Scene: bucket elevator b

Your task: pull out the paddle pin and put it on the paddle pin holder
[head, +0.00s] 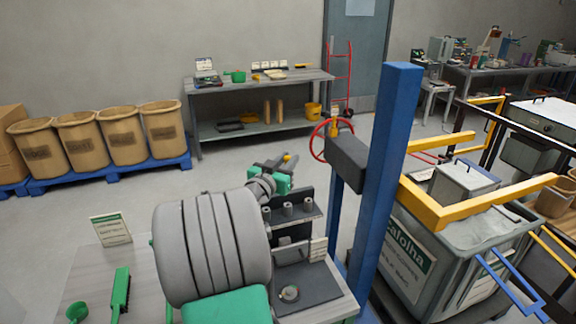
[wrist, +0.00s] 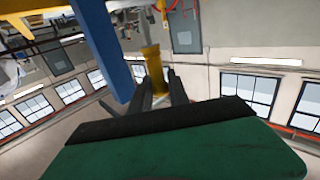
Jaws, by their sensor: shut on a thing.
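My gripper (wrist: 160,78) is shut on a yellow piece, which I take to be the paddle pin (wrist: 152,62). In the wrist view the pin stands between the two dark fingers, its wider end upward. In the head view my gripper (head: 285,164) is beyond my grey arm, left of the blue post, with a small bit of yellow at its tip. My arm hides much of the workbench. I cannot tell for certain which part is the paddle pin holder. A dark stand with grey pegs (head: 290,210) is on the bench, right of my arm.
A blue post (head: 383,170) with a dark block (head: 347,163) stands right of my gripper. A yellow guard bar (head: 480,207) and a grey bin (head: 410,255) are farther right. A green brush (head: 121,291) lies on the bench at left. Open floor lies behind.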

